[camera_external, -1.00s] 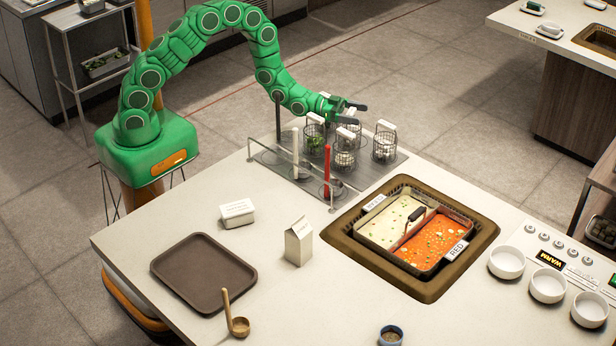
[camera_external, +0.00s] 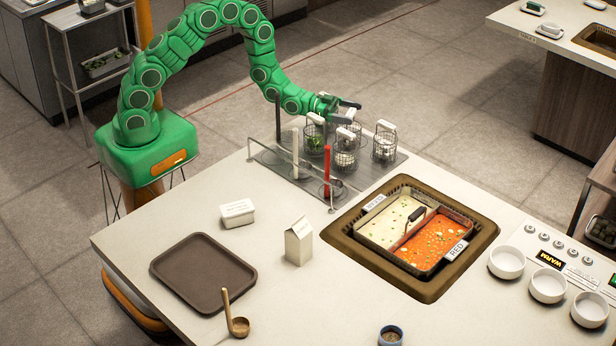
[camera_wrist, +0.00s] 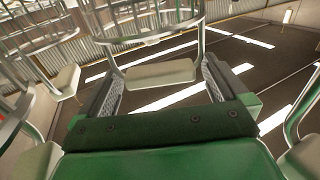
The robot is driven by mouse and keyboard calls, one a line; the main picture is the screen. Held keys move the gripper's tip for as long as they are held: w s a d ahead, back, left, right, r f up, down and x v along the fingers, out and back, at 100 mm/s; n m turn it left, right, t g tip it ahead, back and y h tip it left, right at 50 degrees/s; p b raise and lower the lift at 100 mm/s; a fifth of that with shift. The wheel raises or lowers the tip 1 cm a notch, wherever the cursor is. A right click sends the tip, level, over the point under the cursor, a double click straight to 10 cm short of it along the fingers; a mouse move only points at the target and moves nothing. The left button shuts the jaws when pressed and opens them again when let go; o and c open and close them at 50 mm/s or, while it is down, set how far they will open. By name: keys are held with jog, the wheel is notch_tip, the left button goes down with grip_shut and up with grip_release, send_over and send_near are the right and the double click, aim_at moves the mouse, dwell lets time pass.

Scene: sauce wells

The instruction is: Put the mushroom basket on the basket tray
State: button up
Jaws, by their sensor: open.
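Several wire baskets with white handles stand on the metal rack plate (camera_external: 279,160). One basket (camera_external: 316,143) holds green pieces; a front basket (camera_external: 345,157) and a right basket (camera_external: 384,149) hold pale pieces. Which one holds mushrooms is too small to tell. My gripper (camera_external: 356,111) is open above the back of the group, its fingers pointing right. In the wrist view, a pale basket handle (camera_wrist: 158,73) lies between the two open fingers, with wire mesh beyond it. I cannot tell whether they touch it. The brown tray (camera_external: 203,272) lies empty at the counter's front left.
A red-handled tool (camera_external: 327,172) and a white-handled one (camera_external: 295,155) stand by the rack rail. A white carton (camera_external: 299,241), a butter-like box (camera_external: 237,213) and a wooden ladle (camera_external: 238,326) are near the tray. The two-part soup well (camera_external: 400,236) is right of the carton.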

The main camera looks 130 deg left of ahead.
jog(key=shift+s+d+r, duration=0.1)
jog(key=shift+s+r, duration=0.15)
jog(key=shift+s, duration=0.15)
notch_tip(320, 180, up, 7)
jog(key=shift+f, duration=0.15)
jog(key=shift+w, duration=0.1)
